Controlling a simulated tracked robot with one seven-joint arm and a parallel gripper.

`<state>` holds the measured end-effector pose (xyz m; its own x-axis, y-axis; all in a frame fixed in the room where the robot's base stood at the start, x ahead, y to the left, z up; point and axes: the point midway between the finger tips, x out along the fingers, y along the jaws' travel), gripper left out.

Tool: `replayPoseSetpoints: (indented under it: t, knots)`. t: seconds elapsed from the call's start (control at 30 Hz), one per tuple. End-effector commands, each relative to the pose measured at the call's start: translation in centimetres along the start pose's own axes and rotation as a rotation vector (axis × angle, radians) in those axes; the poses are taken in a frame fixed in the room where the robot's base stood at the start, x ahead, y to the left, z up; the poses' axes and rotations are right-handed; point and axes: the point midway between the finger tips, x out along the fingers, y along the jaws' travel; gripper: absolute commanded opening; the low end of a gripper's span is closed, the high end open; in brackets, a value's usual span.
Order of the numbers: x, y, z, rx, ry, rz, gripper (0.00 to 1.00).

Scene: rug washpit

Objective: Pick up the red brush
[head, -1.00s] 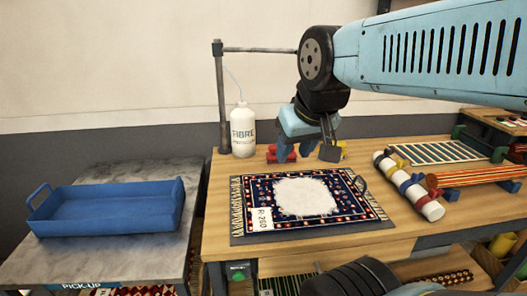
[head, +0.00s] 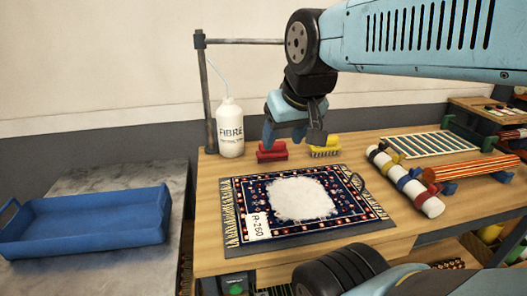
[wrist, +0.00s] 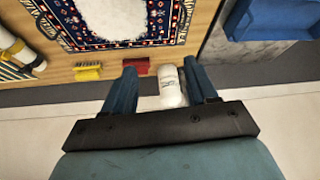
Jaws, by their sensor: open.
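The red brush (head: 272,152) lies at the back of the wooden table, behind the rug and right of the white bottle (head: 230,128). My gripper (head: 292,132) hangs above the back of the table, open and empty, with its fingers pointing down. In the head view its left finger shows just above the red brush. In the wrist view the red brush (wrist: 137,66) shows beside the left finger of my gripper (wrist: 160,72), partly hidden by it. The white bottle (wrist: 171,86) shows between the fingers there.
A yellow brush (head: 325,147) lies just right of the red one. The patterned rug (head: 350,202) lies in front. A post with a crossbar (head: 206,95) stands beside the bottle. A strapped roll (head: 405,182) lies to the right. A blue tray (head: 85,235) stands on the left table.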

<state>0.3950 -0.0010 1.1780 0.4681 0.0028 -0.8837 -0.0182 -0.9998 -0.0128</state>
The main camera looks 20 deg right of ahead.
Motion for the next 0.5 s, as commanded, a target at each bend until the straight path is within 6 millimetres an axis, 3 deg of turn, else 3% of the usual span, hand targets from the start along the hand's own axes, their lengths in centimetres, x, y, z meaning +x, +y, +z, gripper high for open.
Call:
replayPoseSetpoints:
  t: [0.2, 0.5]
  knots:
    - [1.0, 0.4, -3.8, 0.176, -0.057, -0.014, 0.78]
    - [4.6, 2.6, -11.1, 0.539, -0.165, -0.001, 0.78]
